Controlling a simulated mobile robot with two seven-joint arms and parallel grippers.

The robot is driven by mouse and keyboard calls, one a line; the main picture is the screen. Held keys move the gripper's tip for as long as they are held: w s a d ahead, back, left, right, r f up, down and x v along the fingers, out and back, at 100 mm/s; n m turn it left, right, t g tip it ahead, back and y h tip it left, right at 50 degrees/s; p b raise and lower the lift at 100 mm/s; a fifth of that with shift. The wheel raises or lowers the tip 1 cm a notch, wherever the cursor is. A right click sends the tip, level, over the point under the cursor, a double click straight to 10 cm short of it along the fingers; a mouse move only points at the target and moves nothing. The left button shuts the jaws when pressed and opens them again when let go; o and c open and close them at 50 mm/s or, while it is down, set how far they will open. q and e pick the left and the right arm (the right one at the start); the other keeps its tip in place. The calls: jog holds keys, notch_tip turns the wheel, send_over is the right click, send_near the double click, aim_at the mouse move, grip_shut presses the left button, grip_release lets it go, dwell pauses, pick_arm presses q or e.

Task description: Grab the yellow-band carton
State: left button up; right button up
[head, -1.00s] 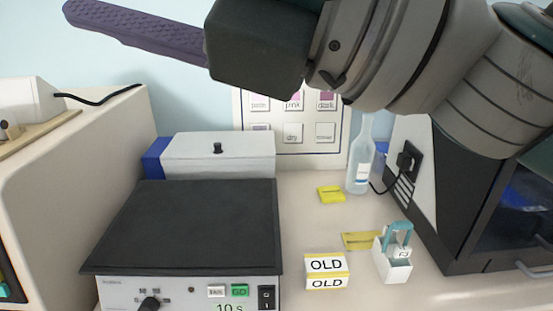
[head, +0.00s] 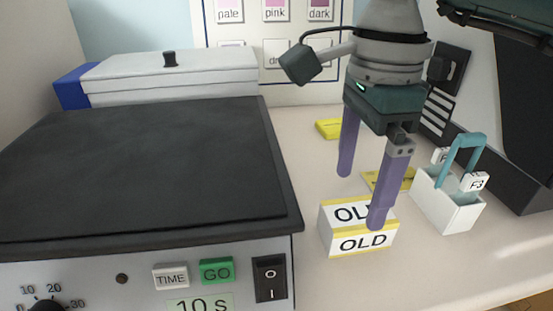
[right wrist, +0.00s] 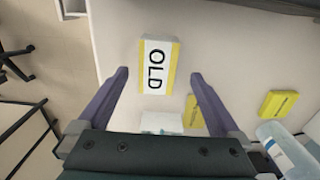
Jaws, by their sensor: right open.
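The yellow-band carton (head: 358,240) is a white box marked OLD with yellow edges. It sits on the bench right of the hotplate-like unit. My right gripper (head: 362,198) is open above it, fingers pointing down, one purple finger overlapping the carton's right part in the head view. In the right wrist view the carton (right wrist: 157,66) lies ahead between the lines of the two open fingers, and nothing is held. Whether a finger touches it I cannot tell. My left gripper does not show.
A white holder with a teal handle (head: 450,200) stands close right of the carton. A yellow card (head: 400,178) and a yellow block (head: 328,128) lie behind. The black-topped unit (head: 140,170) with TIME and GO buttons fills the left. A bottle (right wrist: 285,150) shows in the right wrist view.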

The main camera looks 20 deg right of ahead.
aim_at(354, 212)
jog(key=f, duration=0.4)
jog(key=shift+s+a+f+p, duration=0.1)
jog(key=shift+s+f+p, duration=0.15)
jog(key=shift+f+p, duration=0.05)
jog(key=shift+f, duration=0.55)
jog(key=shift+w, duration=0.1)
jog(key=c, duration=1.4)
jog(key=shift+r, duration=0.15)
